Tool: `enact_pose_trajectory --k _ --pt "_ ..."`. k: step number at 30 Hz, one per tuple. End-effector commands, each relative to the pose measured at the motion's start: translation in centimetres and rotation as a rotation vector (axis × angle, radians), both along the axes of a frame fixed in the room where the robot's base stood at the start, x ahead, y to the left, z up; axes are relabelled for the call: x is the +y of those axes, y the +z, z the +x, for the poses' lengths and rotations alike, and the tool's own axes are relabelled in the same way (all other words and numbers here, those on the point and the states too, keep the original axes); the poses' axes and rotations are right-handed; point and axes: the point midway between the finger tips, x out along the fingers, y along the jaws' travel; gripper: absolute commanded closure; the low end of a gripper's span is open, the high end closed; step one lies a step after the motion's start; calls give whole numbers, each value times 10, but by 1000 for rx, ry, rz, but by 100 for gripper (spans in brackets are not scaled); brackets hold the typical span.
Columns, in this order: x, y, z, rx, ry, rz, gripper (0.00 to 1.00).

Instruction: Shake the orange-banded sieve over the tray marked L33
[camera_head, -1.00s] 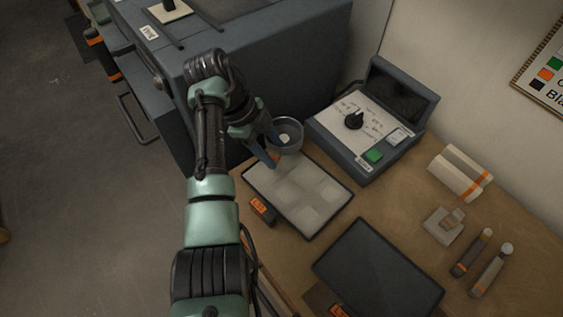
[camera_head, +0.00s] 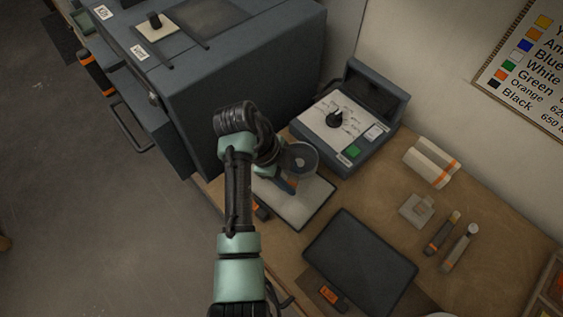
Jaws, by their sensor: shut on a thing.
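The sieve is in the air above the back part of a shallow tray (camera_head: 318,209) with a pale surface and a dark rim. My arm hides the tray's left side. A small orange tag (camera_head: 260,210) at the tray's front left is partly hidden and too small to read. A dark tray-like panel (camera_head: 360,262) with another orange tag (camera_head: 329,295) lies nearer.
A grey control box (camera_head: 345,120) with a dial and green button stands behind the tray. A large grey cabinet (camera_head: 235,75) is at the back left. A striped block (camera_head: 432,163), a small grey block (camera_head: 416,210) and two orange-banded tools (camera_head: 459,247) lie at right.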

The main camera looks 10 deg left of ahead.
Motion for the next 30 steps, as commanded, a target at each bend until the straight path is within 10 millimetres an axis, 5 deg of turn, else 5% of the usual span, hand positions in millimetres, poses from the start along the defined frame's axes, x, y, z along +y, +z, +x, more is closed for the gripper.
enact_pose_trajectory --k 18,30 --pt "-52 2 -30 -1 -2 -1 100" --pt "-63 0 -36 -1 -1 0 100"
